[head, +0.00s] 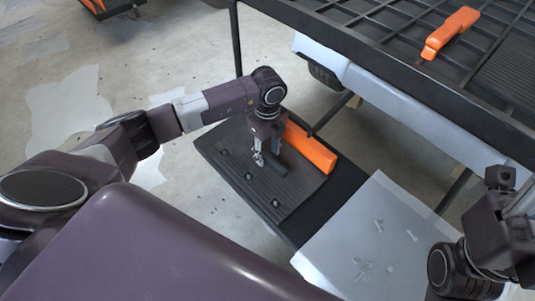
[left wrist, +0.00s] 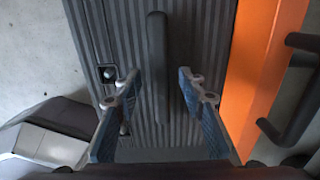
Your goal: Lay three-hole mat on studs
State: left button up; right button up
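A black ribbed mat (head: 232,163) lies on a dark platform (head: 335,195). Several small dark round spots, holes or studs, run along its left side. In the left wrist view the ribbed mat (left wrist: 207,40) shows a square hole with a round stud (left wrist: 107,73) in it. A dark raised bar (left wrist: 157,65) stands along the mat's middle. My left gripper (head: 260,160) points down over the mat. In the left wrist view its open fingers (left wrist: 155,88) are on either side of the bar, apart from it. My right gripper (head: 515,205) is at the right edge, fingers unclear.
A long orange block (head: 310,148) lies along the mat's far side. A pale sheet (head: 345,225) with small loose pieces is to the right. Concrete floor is clear at left.

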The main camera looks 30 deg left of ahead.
aim_at(268, 156)
pick_arm(q)
notch_tip(268, 156, up, 11)
jog(key=shift+f, duration=0.15)
dwell(0.5)
